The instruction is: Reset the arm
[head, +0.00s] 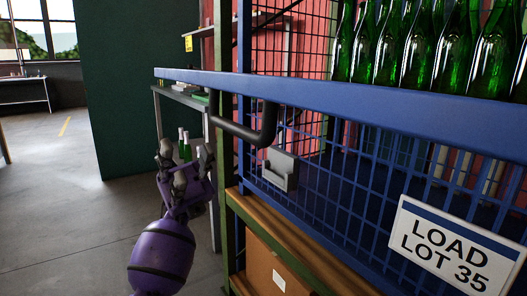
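My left arm (161,255) is purple with dark bands and rises from the bottom left of the head view. Its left gripper (184,155) points up and away, with its dark fingers spread apart. I see nothing held between the fingers. The gripper is in front of a grey table and left of the blue cage's handle, apart from both as far as I can tell. My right gripper is not in view.
A blue mesh cage (350,97) with a black handle (262,125) and a "LOAD LOT 35" sign (455,245) fills the right. Several green bottles (430,45) stand above its rail. Floor (50,190) is clear at left.

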